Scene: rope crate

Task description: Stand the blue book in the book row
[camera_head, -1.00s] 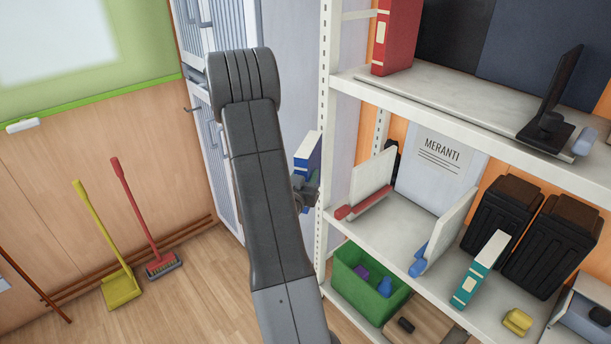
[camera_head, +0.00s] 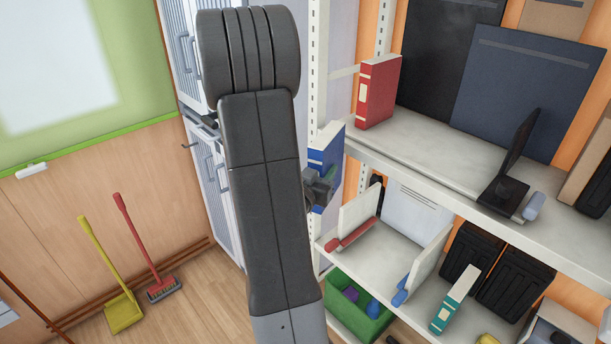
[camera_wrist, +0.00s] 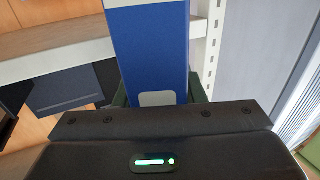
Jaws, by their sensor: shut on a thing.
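The blue book (camera_head: 325,150) is in my gripper (camera_head: 320,186), upright with a slight tilt, in front of the shelf unit's left post. In the wrist view the blue book (camera_wrist: 150,50) fills the middle, with a pale label low on its spine, between the dark fingers of my gripper (camera_wrist: 158,92). A red book (camera_head: 378,92) stands upright on the upper shelf (camera_head: 440,145), near its left end and right of the blue book. A black bookend-like stand (camera_head: 515,180) stands further right on that shelf. My arm hides part of the view left of the book.
A green crate (camera_head: 355,305) is below. The perforated post (camera_head: 316,70) is close to the book. The upper shelf is bare between red book and stand.

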